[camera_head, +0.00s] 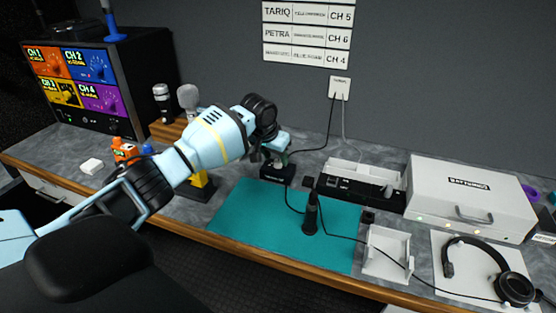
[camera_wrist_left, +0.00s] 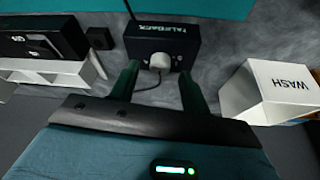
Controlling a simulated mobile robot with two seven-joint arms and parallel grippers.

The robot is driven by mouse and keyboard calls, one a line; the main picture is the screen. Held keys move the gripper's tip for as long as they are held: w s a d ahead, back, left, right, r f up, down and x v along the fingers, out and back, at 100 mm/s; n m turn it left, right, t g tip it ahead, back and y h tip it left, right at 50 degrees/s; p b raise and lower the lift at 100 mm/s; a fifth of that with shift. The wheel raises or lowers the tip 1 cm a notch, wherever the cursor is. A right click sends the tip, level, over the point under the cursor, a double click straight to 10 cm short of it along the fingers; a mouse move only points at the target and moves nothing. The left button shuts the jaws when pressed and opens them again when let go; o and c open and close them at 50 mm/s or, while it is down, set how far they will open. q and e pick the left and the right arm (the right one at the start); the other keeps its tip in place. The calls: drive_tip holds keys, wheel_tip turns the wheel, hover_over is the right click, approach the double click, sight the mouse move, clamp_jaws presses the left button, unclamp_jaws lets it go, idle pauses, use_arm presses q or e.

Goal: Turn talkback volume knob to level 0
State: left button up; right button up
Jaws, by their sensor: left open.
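The talkback box (camera_wrist_left: 162,36) is a small dark box lettered TALKBACK. A pale, rounded knob (camera_wrist_left: 160,61) sits on its face in the left wrist view. In the head view the dark box (camera_head: 277,173) stands at the back edge of the teal mat, partly behind my left gripper (camera_head: 277,146). In the wrist view my left gripper (camera_wrist_left: 159,72) is open, its two dark green fingers on either side of the knob, with a visible gap to each. Whether any finger touches the box is unclear. The knob's level marks are not readable. My right gripper is not in view.
A teal mat (camera_head: 240,215) lies in front, with a dark upright microphone-like object (camera_head: 310,217) on it. A white box lettered WASH (camera_wrist_left: 275,91) is beside the gripper. A large white case (camera_head: 468,195) and headphones (camera_head: 512,288) are at the right. Cables cross the desk.

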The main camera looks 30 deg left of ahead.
use_arm(q)
drive_tip(key=shift+x, duration=1.05)
